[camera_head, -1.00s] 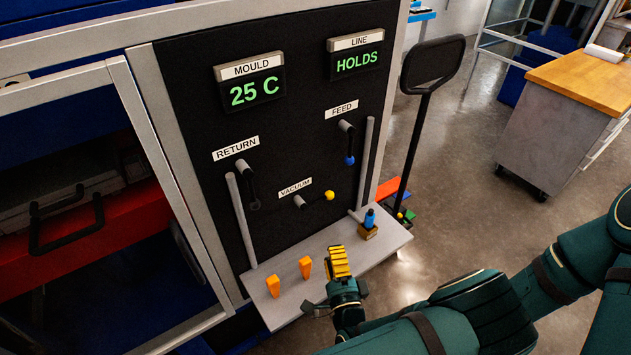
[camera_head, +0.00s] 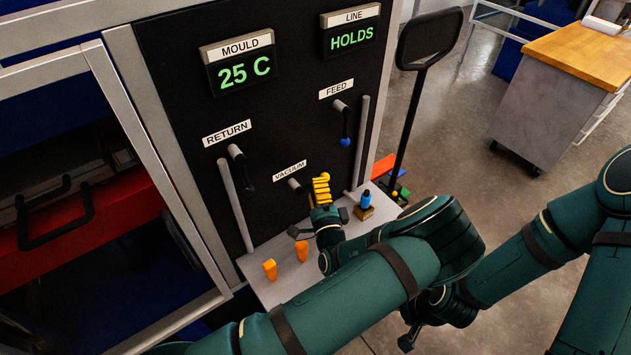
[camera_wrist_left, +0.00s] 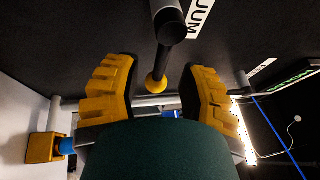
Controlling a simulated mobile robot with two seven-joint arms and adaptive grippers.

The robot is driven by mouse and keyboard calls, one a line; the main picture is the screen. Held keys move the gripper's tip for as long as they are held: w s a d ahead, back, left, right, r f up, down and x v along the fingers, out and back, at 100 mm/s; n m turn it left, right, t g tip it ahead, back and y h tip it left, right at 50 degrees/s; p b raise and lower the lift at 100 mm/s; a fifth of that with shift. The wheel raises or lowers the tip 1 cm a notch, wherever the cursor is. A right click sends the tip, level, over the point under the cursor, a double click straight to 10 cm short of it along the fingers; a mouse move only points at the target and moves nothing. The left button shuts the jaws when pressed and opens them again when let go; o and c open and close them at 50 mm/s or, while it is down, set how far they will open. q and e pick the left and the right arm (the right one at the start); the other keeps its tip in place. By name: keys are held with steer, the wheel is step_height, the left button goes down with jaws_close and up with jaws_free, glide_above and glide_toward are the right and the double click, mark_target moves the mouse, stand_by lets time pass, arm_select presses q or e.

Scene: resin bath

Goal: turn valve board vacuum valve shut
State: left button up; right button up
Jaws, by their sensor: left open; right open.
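The vacuum valve (camera_head: 295,186) sits low on the black valve board (camera_head: 290,120), under its VACUUM label. Its dark lever runs right toward my left gripper, which hides the knob in the head view. My left gripper (camera_head: 321,190) has yellow ribbed fingers and is open at the lever's end. In the left wrist view, the lever's yellow knob (camera_wrist_left: 156,84) shows between the two parted fingers (camera_wrist_left: 157,92), with no visible contact. My right gripper (camera_head: 408,338) is low in the head view, away from the board and partly hidden by my left arm.
The return valve (camera_head: 237,155) and the feed valve (camera_head: 341,108) flank the vacuum valve. On the grey shelf (camera_head: 285,285) below are orange pegs (camera_head: 301,251) and a blue-topped piece (camera_head: 366,200). Displays read MOULD 25 C and LINE HOLDS.

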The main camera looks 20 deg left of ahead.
arm_select(q)
steer(key=shift+x, duration=1.15)
jaws_close()
